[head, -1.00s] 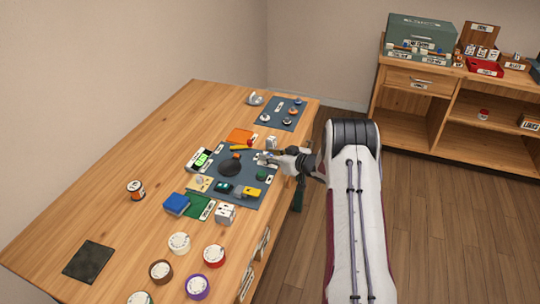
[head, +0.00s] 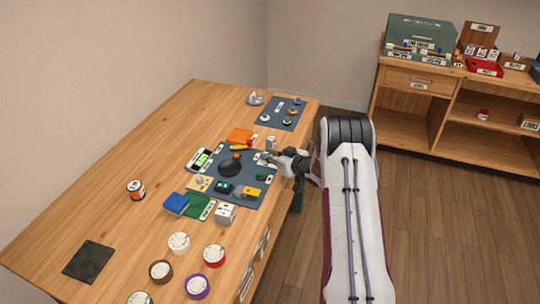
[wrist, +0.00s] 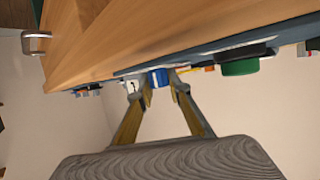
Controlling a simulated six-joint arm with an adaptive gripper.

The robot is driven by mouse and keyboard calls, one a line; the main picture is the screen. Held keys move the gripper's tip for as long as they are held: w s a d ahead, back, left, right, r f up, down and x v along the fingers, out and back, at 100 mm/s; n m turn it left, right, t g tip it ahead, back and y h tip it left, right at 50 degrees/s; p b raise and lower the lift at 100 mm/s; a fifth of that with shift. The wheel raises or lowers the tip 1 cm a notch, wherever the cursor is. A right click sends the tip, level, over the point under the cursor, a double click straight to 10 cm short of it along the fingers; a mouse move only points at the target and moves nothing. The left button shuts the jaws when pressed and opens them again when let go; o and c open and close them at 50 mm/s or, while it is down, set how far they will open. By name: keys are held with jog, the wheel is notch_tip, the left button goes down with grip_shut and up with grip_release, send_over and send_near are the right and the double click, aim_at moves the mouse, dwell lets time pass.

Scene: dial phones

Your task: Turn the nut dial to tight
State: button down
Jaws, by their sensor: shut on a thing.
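In the wrist view, my gripper (wrist: 163,84) is shut on a small blue knob (wrist: 158,78) at the edge of the work mat. A pale plate lies at its base. No label can be read, so I cannot tell for sure that this knob is the nut dial or where it points. In the head view, my gripper (head: 268,158) is low at the right part of the dark mat (head: 236,199), and its fingers hide the knob there.
A green round part (wrist: 240,67) stands right of the knob in the wrist view. On the mat are a black dome (head: 229,168) and a yellow block (head: 250,191). A white box (head: 225,214) and several tape rolls stand nearer. The table's left side is mostly clear.

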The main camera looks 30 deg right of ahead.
jog(key=shift+w+a+r+m+h, duration=0.1)
jog(key=shift+r+m+h, duration=0.05)
jog(key=shift+m+h, duration=0.55)
jog(key=shift+w+r+m+h, duration=0.1)
jog(key=shift+r+m+h, duration=0.05)
jog(key=shift+m+h, duration=0.95)
jog(key=shift+h, duration=0.3)
jog(key=c, duration=2.1)
grip_release()
jog(key=shift+s, duration=0.1)
jog(key=shift+c, duration=0.2)
jog(key=shift+f, duration=0.15)
jog(key=shift+s, duration=0.2)
jog(key=shift+v, duration=5.85)
